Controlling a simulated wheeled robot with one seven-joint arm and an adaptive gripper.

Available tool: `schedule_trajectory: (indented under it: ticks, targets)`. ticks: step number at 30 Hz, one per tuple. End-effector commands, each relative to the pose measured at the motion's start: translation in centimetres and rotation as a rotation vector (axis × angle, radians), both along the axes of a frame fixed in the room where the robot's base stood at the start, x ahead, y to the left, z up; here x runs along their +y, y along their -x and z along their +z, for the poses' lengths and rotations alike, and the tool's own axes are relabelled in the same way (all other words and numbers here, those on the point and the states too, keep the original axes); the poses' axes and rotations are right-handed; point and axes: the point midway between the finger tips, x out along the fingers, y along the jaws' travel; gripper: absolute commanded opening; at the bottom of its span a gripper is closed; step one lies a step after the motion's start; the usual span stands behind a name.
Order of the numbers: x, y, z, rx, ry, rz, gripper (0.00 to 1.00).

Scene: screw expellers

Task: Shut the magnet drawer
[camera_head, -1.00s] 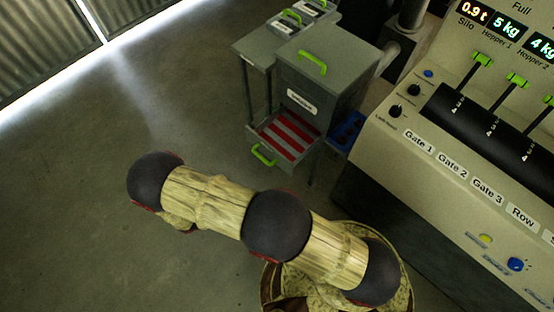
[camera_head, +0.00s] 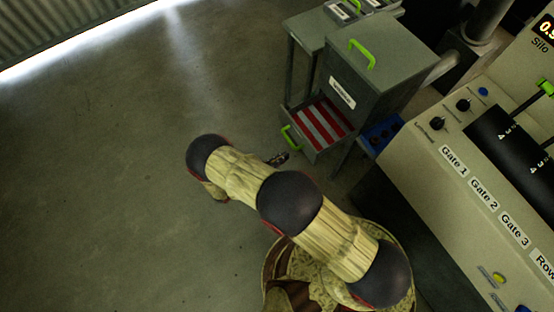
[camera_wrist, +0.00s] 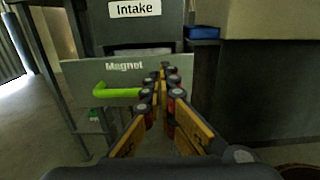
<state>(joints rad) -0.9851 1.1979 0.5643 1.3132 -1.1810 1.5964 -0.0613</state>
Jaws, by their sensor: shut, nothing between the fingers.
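The magnet drawer (camera_head: 312,152) is pulled out of the grey cabinet (camera_head: 345,95), with red and white stripes inside and a green handle (camera_head: 289,139) on its front. In the wrist view its grey front panel (camera_wrist: 80,74) reads "Magnet", with the green handle (camera_wrist: 118,93) left of centre. My gripper (camera_head: 279,159) is below the drawer front in the head view, mostly hidden behind my arm. In the wrist view my gripper (camera_wrist: 163,75) is shut and empty. Its fingertips overlap the right part of the drawer front; I cannot tell whether they touch it.
A blue tray (camera_head: 382,133) sits right of the drawer and also shows in the wrist view (camera_wrist: 202,33). The beige control console (camera_head: 420,160) stands at the right. A lower grey table (camera_head: 308,30) adjoins the cabinet. The floor at left is clear.

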Motion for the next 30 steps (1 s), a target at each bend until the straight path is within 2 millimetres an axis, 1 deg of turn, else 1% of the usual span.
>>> schedule_trajectory:
  ticks: [1,6,12,18,30]
  targets:
    - [-1.0,-0.6,-0.1,0.000,0.001,-0.004,0.00]
    - [-3.7,-2.5,-0.1,0.000,0.000,-0.004,0.00]
    - [-6.2,-4.1,-0.1,0.000,0.000,-0.003,0.00]
    - [-7.3,-4.9,-0.1,0.001,-0.001,-0.001,0.00]
    - [-7.4,-5.0,0.0,0.001,-0.001,0.000,0.00]
